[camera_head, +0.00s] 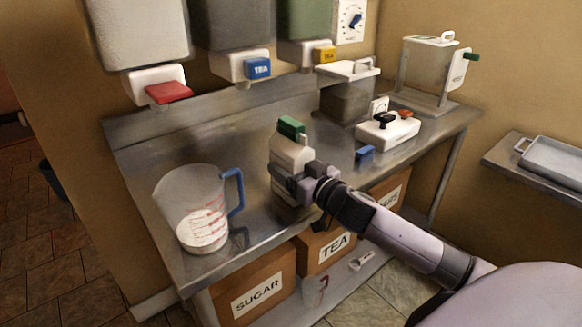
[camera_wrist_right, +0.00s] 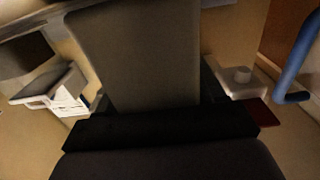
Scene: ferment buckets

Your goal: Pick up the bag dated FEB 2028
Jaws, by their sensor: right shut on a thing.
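A white bag-like carton with a green top (camera_head: 291,152) is upright over the front part of the steel counter. My right gripper (camera_head: 296,184) is shut on its lower part, from the right side. I cannot tell whether its base touches the counter. No date is readable on it, so I cannot tell whether it is the FEB 2028 bag. In the right wrist view a broad, shaded face of the held bag (camera_wrist_right: 137,55) fills the middle, between the dark fingers. My left gripper is not in view.
A measuring jug (camera_head: 190,205) with a blue handle and white contents stands left of the gripper. Dispensers with red (camera_head: 168,92), blue and yellow taps hang behind. A white device (camera_head: 388,131) and a small blue block (camera_head: 364,153) lie right. SUGAR (camera_head: 256,290) and TEA boxes are below.

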